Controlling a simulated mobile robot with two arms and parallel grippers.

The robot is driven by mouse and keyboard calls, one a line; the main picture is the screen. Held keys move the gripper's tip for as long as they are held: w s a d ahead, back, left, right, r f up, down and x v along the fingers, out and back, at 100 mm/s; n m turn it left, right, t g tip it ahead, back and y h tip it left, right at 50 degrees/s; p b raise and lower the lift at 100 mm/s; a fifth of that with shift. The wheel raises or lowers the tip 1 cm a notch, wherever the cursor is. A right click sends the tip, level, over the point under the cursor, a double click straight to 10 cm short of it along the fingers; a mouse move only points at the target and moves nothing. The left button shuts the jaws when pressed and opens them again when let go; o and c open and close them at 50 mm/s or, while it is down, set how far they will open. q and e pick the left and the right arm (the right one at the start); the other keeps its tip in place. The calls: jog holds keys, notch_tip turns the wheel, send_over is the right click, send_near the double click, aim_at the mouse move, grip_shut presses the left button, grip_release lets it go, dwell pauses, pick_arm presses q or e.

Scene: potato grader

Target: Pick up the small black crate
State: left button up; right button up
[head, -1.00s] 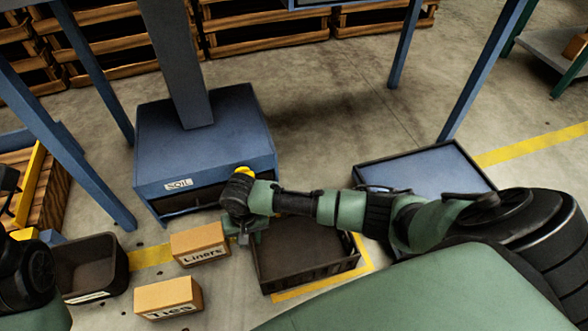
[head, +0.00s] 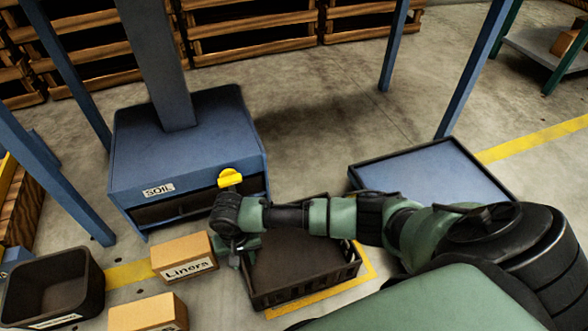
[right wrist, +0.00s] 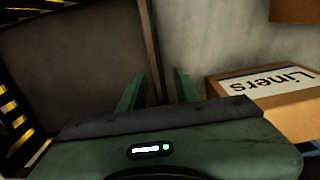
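The black crate (head: 305,296) with slotted walls sits on the floor inside a yellow outline, below my right forearm, which hides part of it. My right gripper (head: 238,258) points down at the crate's left wall. In the right wrist view, the two green fingers of the gripper (right wrist: 158,92) stand apart on either side of the crate's wall (right wrist: 153,50), with gaps showing beside it. The crate's inside, on the left there, looks empty. My left gripper is out of view.
A box marked Liners (head: 185,257) stands just left of the gripper, also in the wrist view (right wrist: 270,100). Another carton (head: 148,314) and a black tub (head: 52,285) are further left. The blue SOIL unit (head: 190,150) with a yellow handle (head: 229,178) stands behind. A blue-topped tray (head: 430,170) is right.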

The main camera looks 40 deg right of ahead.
jog(key=shift+f, duration=0.15)
grip_shut()
dwell(1.4)
